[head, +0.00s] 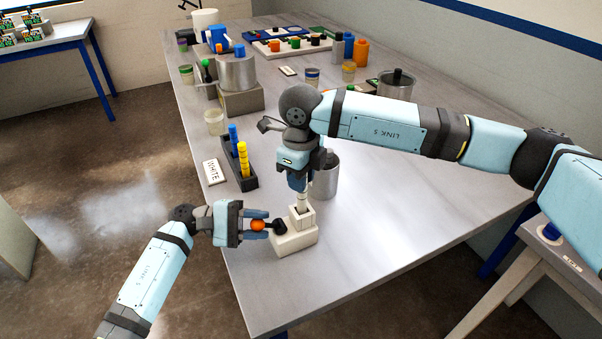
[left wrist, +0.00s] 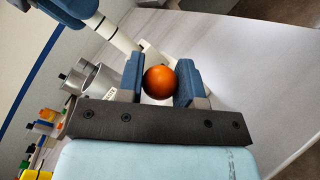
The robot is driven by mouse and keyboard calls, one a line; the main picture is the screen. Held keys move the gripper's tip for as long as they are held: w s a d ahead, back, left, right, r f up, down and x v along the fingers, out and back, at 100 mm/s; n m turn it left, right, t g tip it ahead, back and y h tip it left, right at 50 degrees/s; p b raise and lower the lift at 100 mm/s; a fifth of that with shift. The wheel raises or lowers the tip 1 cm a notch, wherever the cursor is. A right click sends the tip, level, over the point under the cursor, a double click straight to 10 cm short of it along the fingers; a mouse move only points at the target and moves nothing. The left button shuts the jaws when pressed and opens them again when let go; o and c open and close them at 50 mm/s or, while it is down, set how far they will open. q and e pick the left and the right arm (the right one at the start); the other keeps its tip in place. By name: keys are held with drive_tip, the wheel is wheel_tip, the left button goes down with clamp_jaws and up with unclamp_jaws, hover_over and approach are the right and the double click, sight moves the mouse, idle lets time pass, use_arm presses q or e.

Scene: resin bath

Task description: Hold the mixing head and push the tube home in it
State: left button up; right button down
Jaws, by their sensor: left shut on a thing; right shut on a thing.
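The mixing head (head: 295,240) is a white block near the table's front edge, with a raised square top and a dark side piece towards an orange ball. My left gripper (head: 257,226) is shut on the orange ball, which also shows between the blue fingers in the left wrist view (left wrist: 159,82). My right gripper (head: 299,185) is shut on the white tube (head: 302,202) and holds it roughly upright over the block's top. The tube's lower end meets the square top; how deep it sits I cannot tell. The tube also shows in the left wrist view (left wrist: 122,38).
A grey metal cup (head: 325,180) stands close behind the right gripper. A dark rack (head: 246,183) with blue and yellow pieces and a WHITE sign (head: 213,172) are along the left edge. The table (head: 400,220) to the right is clear.

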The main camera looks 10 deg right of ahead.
drive_tip(key=shift+f, duration=0.8)
drive_tip(key=c, duration=0.9)
unclamp_jaws()
wheel_tip(320, 180, up, 12)
drive_tip(key=shift+r, duration=0.1)
use_arm(q)
drive_tip(key=o, duration=0.8)
drive_tip(key=shift+o, duration=0.2)
drive_tip(key=shift+a, duration=0.1)
